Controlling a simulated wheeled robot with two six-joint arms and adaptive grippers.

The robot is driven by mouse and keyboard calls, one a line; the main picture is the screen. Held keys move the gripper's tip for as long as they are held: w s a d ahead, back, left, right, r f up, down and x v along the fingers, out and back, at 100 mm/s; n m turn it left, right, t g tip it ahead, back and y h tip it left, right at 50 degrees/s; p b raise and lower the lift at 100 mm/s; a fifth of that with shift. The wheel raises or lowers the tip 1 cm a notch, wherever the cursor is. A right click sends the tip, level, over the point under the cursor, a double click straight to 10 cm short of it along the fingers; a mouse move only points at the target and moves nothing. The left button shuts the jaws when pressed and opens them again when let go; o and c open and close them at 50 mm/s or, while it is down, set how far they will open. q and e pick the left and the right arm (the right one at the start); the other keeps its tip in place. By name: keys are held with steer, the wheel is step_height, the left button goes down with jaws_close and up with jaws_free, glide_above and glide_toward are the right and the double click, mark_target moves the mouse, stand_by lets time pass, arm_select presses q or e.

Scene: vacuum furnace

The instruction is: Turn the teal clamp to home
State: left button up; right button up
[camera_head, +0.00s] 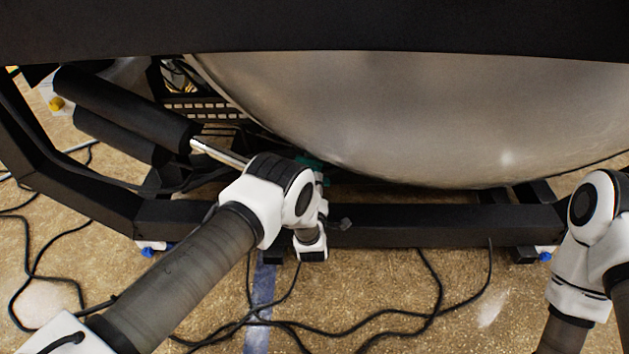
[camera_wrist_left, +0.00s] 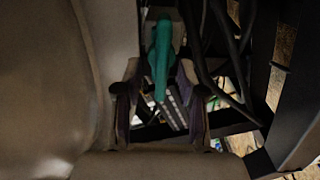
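The teal clamp (camera_wrist_left: 161,55) shows in the left wrist view as an upright teal bar at the top middle. In the head view only a small teal part (camera_head: 314,167) shows under the vessel, behind my left wrist. My left gripper (camera_wrist_left: 159,78) is open, with one finger on each side of the bar's lower part and gaps visible between. I cannot tell how deep the bar sits between the fingers. In the head view my left wrist hides the fingers. My right arm is at the right edge, and its gripper is out of view.
Black cylinders (camera_head: 125,110) are at the left. Black cables (camera_head: 390,322) lie on the speckled floor.

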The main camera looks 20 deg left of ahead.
arm_select(q)
steer(key=x, duration=0.2)
steer(key=shift+w+a+f, duration=0.1)
steer(key=shift+w+f, duration=0.15)
steer(key=shift+w, duration=0.1)
steer(key=shift+w+r, duration=0.15)
jaws_close()
